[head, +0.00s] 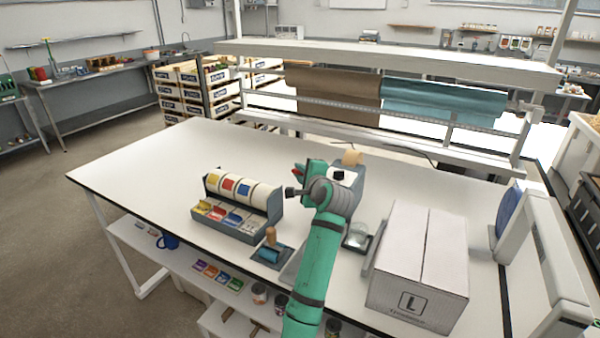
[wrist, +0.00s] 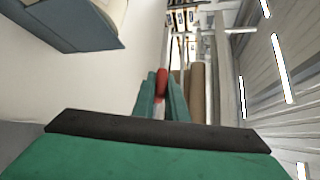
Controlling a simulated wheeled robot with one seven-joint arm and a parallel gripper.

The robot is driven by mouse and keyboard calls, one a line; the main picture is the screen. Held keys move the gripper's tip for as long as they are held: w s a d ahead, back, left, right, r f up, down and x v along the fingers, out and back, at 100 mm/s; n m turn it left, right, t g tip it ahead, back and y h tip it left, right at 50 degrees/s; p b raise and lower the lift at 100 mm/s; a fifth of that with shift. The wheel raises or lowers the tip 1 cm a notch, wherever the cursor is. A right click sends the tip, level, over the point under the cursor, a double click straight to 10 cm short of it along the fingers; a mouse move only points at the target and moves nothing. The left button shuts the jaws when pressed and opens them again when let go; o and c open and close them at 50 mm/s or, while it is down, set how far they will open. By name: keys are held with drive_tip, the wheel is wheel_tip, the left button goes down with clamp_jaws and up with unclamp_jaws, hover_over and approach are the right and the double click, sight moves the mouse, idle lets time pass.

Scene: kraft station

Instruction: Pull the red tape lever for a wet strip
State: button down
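The red tape lever (wrist: 161,83) shows in the wrist view between the two teal fingers of my gripper (wrist: 160,90), near their tips. Whether the fingers press on it cannot be told. In the head view a small red part (head: 296,171) shows left of the teal hand, and my wrist hides most of what lies behind. A tan tape roll (head: 352,157) shows just beyond my wrist.
A label dispenser (head: 246,225) with several rolls stands left of my arm. A blue roller with a wooden handle (head: 270,240) lies nearer. A white carton marked L (head: 420,265) stands right. Brown paper (head: 332,92) hangs behind. The table's left side (head: 140,160) is clear.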

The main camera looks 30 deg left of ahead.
drive_tip(key=shift+f, duration=0.15)
drive_tip(key=shift+s+f+n+t+y, duration=0.15)
drive_tip(key=shift+f+n+t, duration=0.2)
drive_tip(key=shift+f, duration=1.05)
drive_tip(key=shift+s+f+n+t+y, duration=0.1)
drive_tip(key=shift+f+n+t+y, duration=0.15)
drive_tip(key=shift+f, duration=1.2)
drive_tip(key=shift+s+f+n+t+y, duration=0.1)
drive_tip(key=shift+f+n+t, duration=0.25)
drive_tip(key=shift+f, duration=1.05)
drive_tip(key=c, duration=1.8)
unclamp_jaws()
drive_tip(key=shift+f, duration=0.1)
drive_tip(key=shift+o, duration=0.2)
drive_tip(key=shift+r, duration=0.25)
drive_tip(key=v, duration=1)
drive_tip(key=shift+s+d, duration=0.25)
drive_tip(key=shift+d, duration=0.05)
